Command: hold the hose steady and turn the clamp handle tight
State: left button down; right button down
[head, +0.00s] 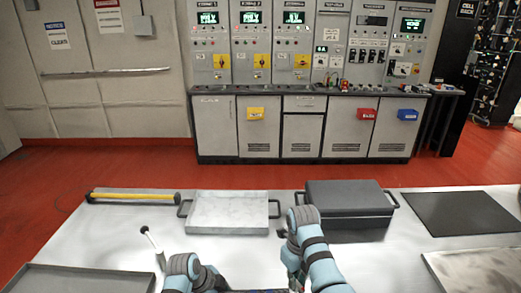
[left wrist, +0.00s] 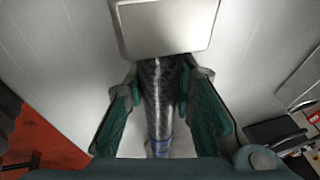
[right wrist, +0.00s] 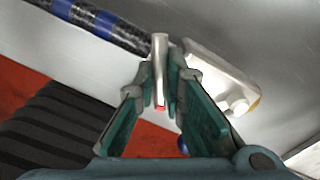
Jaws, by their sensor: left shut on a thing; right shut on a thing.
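The hose, dark and braided with blue bands, runs between the fingers of my left gripper (left wrist: 163,78) in the left wrist view; its blue-banded part (left wrist: 159,146) is nearer the palm. My left gripper is shut on the hose. In the right wrist view my right gripper (right wrist: 161,72) is shut on the clamp handle (right wrist: 160,55), a slim metal rod with a red mark at its lower end. The hose (right wrist: 105,22) crosses the upper left there, and a pale metal fitting (right wrist: 215,80) lies just beyond the fingers. In the head view both grippers are mostly hidden at the bottom edge.
On the pale table stand a grey tray (head: 230,194), a dark lidded case (head: 345,190), a black mat (head: 462,212) and a yellow bar (head: 130,197). A white-headed tool (head: 150,236) lies near my left arm. Control cabinets (head: 310,125) stand behind.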

pick_arm(q)
jog(key=shift+d, duration=0.1)
pick_arm(e)
jog(key=shift+m, duration=1.3)
jog(key=c, duration=1.4)
grip_release()
jog(key=shift+o, duration=0.2)
notch_tip(320, 180, up, 7)
jog(key=shift+r, duration=0.1)
pick_arm(q)
jog(key=c, duration=1.3)
grip_release()
jog(key=shift+r, duration=0.1)
